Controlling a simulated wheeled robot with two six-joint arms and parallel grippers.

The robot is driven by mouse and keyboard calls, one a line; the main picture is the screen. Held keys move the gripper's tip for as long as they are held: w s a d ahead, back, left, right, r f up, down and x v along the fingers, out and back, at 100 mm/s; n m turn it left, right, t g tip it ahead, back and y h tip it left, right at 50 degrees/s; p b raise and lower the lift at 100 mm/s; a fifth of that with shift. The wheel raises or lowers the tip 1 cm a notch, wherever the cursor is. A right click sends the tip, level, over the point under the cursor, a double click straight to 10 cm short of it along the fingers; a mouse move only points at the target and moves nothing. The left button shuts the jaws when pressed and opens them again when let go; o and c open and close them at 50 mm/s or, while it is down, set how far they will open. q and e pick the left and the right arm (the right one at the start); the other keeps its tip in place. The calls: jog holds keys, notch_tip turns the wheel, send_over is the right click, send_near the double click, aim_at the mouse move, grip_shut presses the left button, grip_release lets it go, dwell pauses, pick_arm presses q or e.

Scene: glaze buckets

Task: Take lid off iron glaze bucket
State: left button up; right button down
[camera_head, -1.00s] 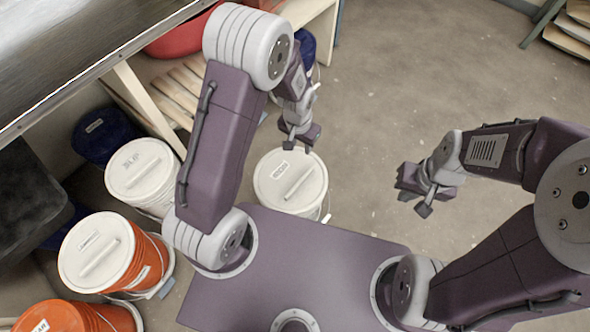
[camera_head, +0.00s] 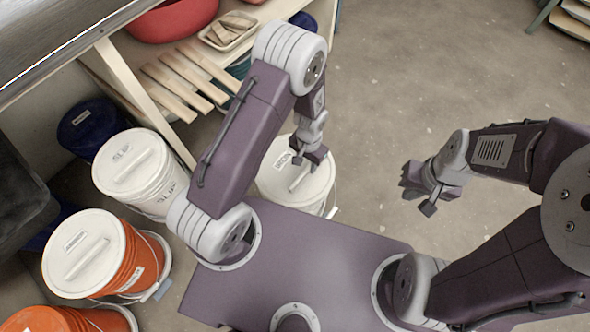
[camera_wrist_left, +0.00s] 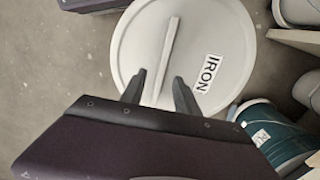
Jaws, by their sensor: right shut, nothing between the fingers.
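The iron glaze bucket (camera_head: 312,198) is a white bucket standing on the floor just beyond my base. Its pale round lid (camera_wrist_left: 215,35) is on it and carries an IRON label (camera_wrist_left: 208,73) and a straight raised bar handle (camera_wrist_left: 167,55). My left gripper (camera_head: 311,158) is over the lid in the head view. In the left wrist view the left gripper (camera_wrist_left: 160,80) is open, with one finger on each side of the bar near its end; contact cannot be told. My right gripper (camera_head: 420,195) is shut and empty, away to the right of the bucket.
Another white lidded bucket (camera_head: 160,185) and orange buckets (camera_head: 128,265) stand at the left. A dark blue bucket (camera_head: 92,128) is behind them. A wooden shelf (camera_head: 150,105) with boards and a red bowl (camera_head: 175,18) is beyond. The floor (camera_head: 420,80) to the right is clear.

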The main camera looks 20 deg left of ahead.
aim_at(305, 171)
pick_arm(q)
jog(key=f+b, duration=0.1)
jog(key=f, duration=0.1)
jog(key=f+b, duration=0.1)
jog(key=f, duration=0.1)
jog(key=shift+s+a+f, duration=0.2)
jog(key=shift+f, duration=0.25)
jog(key=shift+f, duration=0.25)
grip_shut()
dwell(1.3)
